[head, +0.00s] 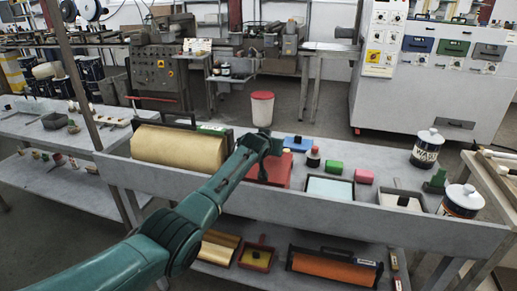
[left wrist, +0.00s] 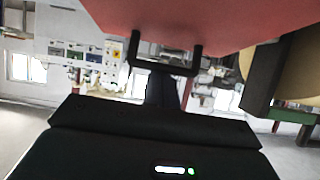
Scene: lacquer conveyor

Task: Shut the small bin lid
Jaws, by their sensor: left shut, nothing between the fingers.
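A red panel (head: 267,173), which looks like the bin lid, is on the grey bench beside the gold roll, partly hidden by my left gripper (head: 270,143). Its underlying bin cannot be made out. In the left wrist view the red surface (left wrist: 180,22) fills the top, and a dark U-shaped bar (left wrist: 165,67), perhaps a handle, reaches up to it. My left gripper (left wrist: 165,92) is shut and empty, close to this bar; whether they touch is unclear. My right gripper is not in view.
The gold roll (head: 180,147) stands left of the red panel. A red-topped bin (head: 262,108) stands behind.

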